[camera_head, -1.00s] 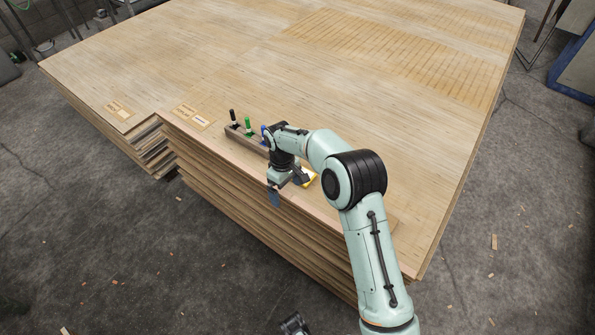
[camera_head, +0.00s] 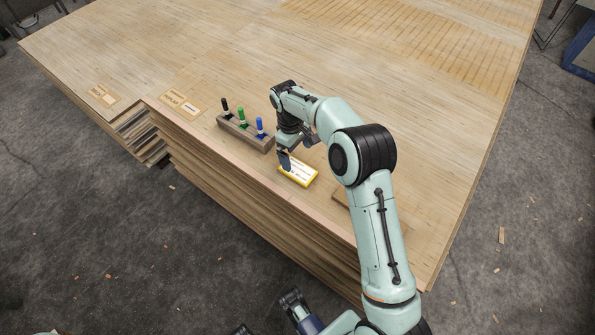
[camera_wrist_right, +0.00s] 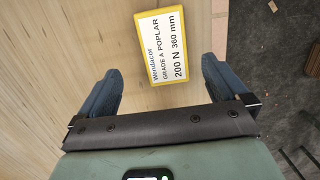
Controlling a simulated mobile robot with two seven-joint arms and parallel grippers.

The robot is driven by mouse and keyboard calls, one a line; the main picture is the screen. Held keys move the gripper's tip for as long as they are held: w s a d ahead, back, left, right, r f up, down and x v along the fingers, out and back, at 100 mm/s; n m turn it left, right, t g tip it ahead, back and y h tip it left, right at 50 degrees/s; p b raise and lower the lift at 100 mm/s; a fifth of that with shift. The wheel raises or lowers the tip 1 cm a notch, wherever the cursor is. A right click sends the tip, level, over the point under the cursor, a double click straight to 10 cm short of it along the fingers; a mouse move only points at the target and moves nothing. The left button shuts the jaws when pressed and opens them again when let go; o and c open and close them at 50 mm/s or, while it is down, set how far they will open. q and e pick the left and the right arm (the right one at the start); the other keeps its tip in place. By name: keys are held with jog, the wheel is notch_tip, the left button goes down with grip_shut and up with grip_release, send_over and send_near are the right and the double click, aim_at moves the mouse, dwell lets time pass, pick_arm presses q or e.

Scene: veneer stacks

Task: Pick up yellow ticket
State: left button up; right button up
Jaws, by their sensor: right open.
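The yellow ticket (camera_head: 298,172) is a flat card with a yellow border and a white printed face. It lies on the veneer stack near its front edge, to the right of the marker holder. In the right wrist view the ticket (camera_wrist_right: 167,46) reads "Wendacor, Grade A Poplar, 200 N 360 mm". My right gripper (camera_wrist_right: 163,68) is open and empty, with its blue fingers spread wider than the ticket. The ticket lies ahead of and between the finger lines, its near end close to the fingertips. In the head view the right gripper (camera_head: 298,154) is over the ticket's far edge.
A wooden holder (camera_head: 233,131) with black, green and blue markers stands just left of the gripper. Small wooden tags (camera_head: 181,101) lie farther left. The veneer stack (camera_head: 400,100) is mostly bare behind, and its front edge drops to the concrete floor.

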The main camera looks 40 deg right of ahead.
aim_at(298, 169)
jog(key=f, duration=0.4)
jog(key=f+b, duration=0.1)
jog(key=f, duration=0.1)
jog(key=shift+s+a+f, duration=0.2)
jog(key=shift+s+f, duration=0.15)
jog(key=c, duration=1.1)
